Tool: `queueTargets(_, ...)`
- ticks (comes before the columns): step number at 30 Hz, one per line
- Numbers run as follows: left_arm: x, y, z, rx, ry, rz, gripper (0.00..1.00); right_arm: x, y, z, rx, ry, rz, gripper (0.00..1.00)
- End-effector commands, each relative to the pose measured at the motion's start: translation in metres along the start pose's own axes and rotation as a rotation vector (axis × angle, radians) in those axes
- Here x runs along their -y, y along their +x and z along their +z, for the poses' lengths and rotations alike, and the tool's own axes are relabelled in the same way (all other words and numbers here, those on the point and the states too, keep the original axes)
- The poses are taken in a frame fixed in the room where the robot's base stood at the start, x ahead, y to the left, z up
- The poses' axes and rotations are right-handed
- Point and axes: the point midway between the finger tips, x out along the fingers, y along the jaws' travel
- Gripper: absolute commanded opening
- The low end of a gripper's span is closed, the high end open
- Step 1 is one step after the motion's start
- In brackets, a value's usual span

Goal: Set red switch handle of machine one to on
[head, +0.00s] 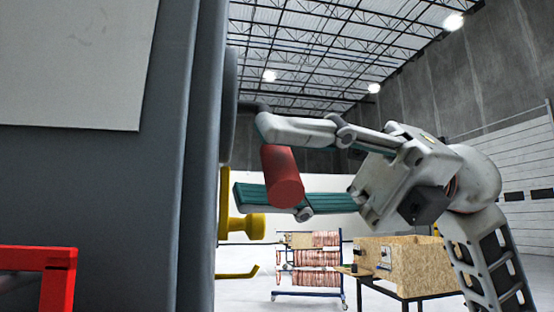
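The red switch handle (283,178) is a short red cylinder beside the right side of the large grey machine (150,190). Its rounded end faces me. My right gripper (262,168) reaches in from the right, with one finger above the handle and one below. The upper finger covers the handle's far part, and the handle's near end overlaps the lower finger. The fingers are apart around the handle; firm contact on both sides does not show. A dark rod (252,106) shows behind the upper fingertip. My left gripper is not in view.
Yellow fittings (246,226) stick out from the machine below the gripper. A red frame (38,262) is at lower left. Farther back stand a rack of copper tubes (312,258) and a wooden box (410,265) on a table. Open floor lies between.

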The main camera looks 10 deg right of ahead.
Motion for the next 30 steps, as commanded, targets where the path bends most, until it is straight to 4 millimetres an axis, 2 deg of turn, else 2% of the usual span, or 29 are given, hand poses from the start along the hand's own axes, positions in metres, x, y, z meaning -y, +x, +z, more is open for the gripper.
queueTargets(10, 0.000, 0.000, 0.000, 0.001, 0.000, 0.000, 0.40, 0.000, 0.006, 0.000, 0.000, 0.000, 0.000, 0.34)
queueTargets(11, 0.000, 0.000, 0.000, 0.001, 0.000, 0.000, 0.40, 0.000, 0.005, 0.000, 0.000, 0.000, 0.000, 0.29)
queueTargets(14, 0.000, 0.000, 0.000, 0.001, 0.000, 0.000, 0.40, 0.000, 0.005, 0.000, 0.000, 0.000, 0.000, 0.03)
queueTargets(15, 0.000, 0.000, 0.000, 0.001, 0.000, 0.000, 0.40, 0.000, 0.005, 0.000, 0.000, 0.000, 0.000, 0.00)
queueTargets(23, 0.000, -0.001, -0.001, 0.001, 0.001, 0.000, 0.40, -0.001, 0.005, 0.000, 0.003, 0.010, 0.002, 0.00)
queueTargets(30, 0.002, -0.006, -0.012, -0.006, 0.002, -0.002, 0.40, -0.012, 0.007, 0.002, 0.018, 0.090, 0.016, 0.00)
